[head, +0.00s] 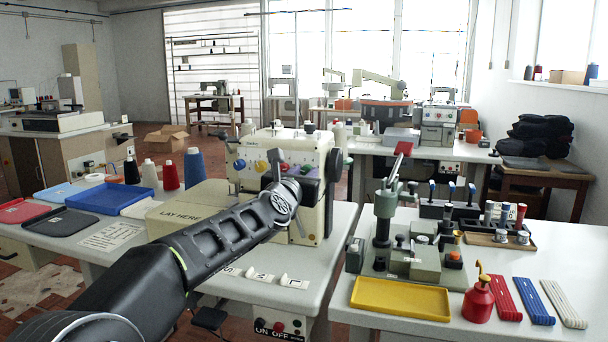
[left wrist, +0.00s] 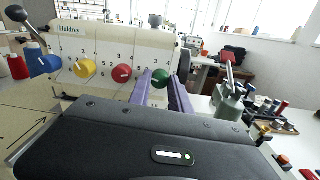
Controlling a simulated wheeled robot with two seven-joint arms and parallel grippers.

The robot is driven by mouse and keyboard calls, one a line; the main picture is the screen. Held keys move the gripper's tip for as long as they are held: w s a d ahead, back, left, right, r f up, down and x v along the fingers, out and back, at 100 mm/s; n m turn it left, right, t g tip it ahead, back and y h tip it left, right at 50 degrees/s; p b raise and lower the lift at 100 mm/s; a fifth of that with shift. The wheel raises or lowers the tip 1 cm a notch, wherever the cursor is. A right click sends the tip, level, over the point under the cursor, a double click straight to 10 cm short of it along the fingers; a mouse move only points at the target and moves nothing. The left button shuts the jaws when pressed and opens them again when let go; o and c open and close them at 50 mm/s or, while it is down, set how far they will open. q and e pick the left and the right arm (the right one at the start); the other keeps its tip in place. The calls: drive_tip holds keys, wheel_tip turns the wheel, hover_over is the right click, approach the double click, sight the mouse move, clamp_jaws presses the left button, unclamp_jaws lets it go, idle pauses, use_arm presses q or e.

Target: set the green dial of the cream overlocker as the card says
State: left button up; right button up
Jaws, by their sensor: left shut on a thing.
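The cream overlocker (head: 250,152) stands on the middle table, with a row of blue, yellow, red and green dials on its front. The green dial (left wrist: 161,78) is the rightmost in the left wrist view, and its setting is too small to read. My left gripper (head: 306,173) is at the machine's front. In the left wrist view its two purple fingers (left wrist: 163,84) are closed on the green dial, one on each side. A printed white card (head: 110,237) lies on the table to the left; its text is not legible. My right gripper is out of view.
A blue tray (head: 108,199), a dark tray (head: 60,222) and thread cones (head: 194,168) lie left of the machine. A grey-green press (head: 385,215), a yellow tray (head: 400,298) and a red oil can (head: 479,299) stand on the right table.

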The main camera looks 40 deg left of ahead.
use_arm(q)
clamp_jaws()
